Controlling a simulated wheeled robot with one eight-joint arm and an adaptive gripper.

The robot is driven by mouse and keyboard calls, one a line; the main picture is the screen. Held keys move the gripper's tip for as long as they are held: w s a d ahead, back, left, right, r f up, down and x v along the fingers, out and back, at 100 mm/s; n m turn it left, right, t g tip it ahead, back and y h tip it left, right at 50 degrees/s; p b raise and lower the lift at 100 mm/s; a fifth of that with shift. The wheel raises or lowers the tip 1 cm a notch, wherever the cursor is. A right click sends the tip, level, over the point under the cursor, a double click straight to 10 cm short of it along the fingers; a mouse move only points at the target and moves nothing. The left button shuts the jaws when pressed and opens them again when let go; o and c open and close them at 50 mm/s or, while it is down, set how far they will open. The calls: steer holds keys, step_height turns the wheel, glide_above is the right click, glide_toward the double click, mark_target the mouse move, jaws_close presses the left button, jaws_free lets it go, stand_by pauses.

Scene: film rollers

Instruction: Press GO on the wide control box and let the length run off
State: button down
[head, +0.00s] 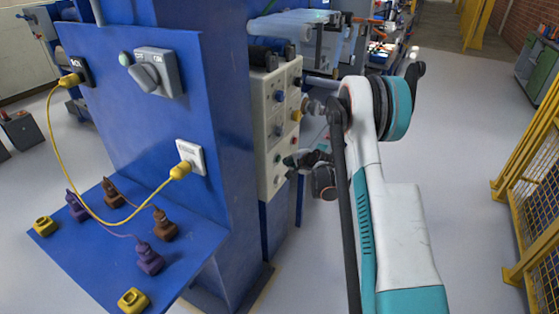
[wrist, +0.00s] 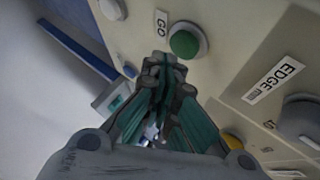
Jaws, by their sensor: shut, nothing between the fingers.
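The wide control box is a cream panel (head: 265,150) on the blue machine, with several coloured buttons and knobs. In the wrist view a green button (wrist: 185,42) on the cream face (wrist: 225,75) has a GO label (wrist: 161,24) beside it. My gripper (head: 291,160) is at the lower right part of the box in the head view. In the wrist view its fingers (wrist: 165,68) are shut and empty, with the tips just below and left of the green button. I cannot tell whether they touch it. In the head view the arm and gripper hide part of that area.
A label reading EDGE (wrist: 275,80) and a dark knob (wrist: 302,118) lie to the right on the box. A blue panel (head: 130,120) with a yellow cord (head: 85,208) stands left, above a shelf with several plugs. Yellow fencing (head: 535,190) stands right; the floor between is clear.

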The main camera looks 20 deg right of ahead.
steer(key=s+d, duration=0.1)
steer(key=s, duration=0.1)
steer(key=s+d, duration=0.2)
stand_by(0.6)
stand_by(0.6)
